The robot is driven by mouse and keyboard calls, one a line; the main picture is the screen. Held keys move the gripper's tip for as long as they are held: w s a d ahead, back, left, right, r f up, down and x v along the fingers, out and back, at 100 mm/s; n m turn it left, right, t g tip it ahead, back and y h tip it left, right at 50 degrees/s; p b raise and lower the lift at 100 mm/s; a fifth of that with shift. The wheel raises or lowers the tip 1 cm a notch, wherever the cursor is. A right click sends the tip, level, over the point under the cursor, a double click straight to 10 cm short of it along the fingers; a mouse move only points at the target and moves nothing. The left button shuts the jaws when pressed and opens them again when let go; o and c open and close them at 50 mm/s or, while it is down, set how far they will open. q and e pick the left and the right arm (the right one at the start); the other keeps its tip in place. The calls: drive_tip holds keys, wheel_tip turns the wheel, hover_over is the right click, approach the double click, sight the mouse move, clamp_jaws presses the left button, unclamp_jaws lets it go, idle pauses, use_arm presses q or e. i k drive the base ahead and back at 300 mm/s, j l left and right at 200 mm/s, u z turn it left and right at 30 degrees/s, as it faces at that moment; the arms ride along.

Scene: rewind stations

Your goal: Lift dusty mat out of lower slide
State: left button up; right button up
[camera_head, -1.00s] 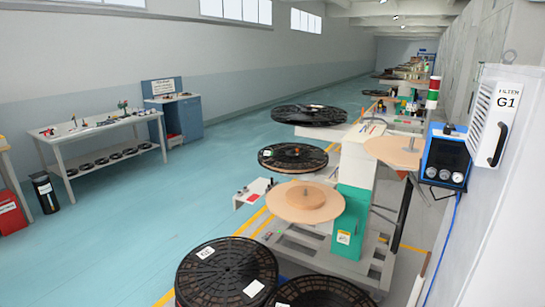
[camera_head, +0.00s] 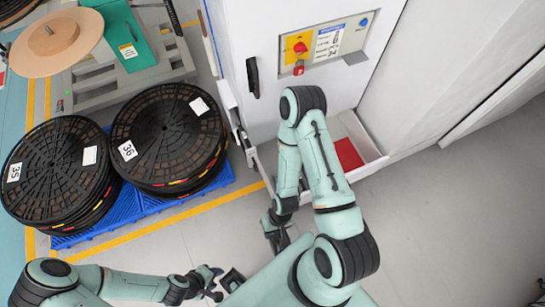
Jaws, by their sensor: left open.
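A white slide (camera_head: 372,168) sticks out low at the foot of the white cabinet. A flat red piece (camera_head: 348,153) lies in it, probably the mat; my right arm hides part of the slide, and dust cannot be made out. My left gripper (camera_head: 222,285) is open and empty at the bottom of the head view, well away from the slide. My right gripper (camera_head: 278,238) hangs below its raised elbow, left of and nearer than the slide; its jaws are too dark and small to read. Neither gripper touches the red piece.
The white cabinet (camera_head: 235,30) carries a control panel (camera_head: 335,40) with a red knob and a dark handle (camera_head: 253,78). Stacks of black reels (camera_head: 55,165) stand on a blue pallet (camera_head: 125,208) at left. Grey floor (camera_head: 450,200) at right is clear.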

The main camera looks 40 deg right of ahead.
sight(243, 135)
drive_tip(key=z, duration=1.05)
drive_tip(key=i+j+z, duration=0.25)
drive_tip(key=j, duration=0.15)
drive_tip(key=j+z, duration=0.2)
drive_tip(key=j, duration=0.15)
drive_tip(key=k+u, duration=0.2)
drive_tip(key=u, duration=0.5)
drive_tip(key=i+u, duration=0.15)
drive_tip(key=i, duration=0.3)
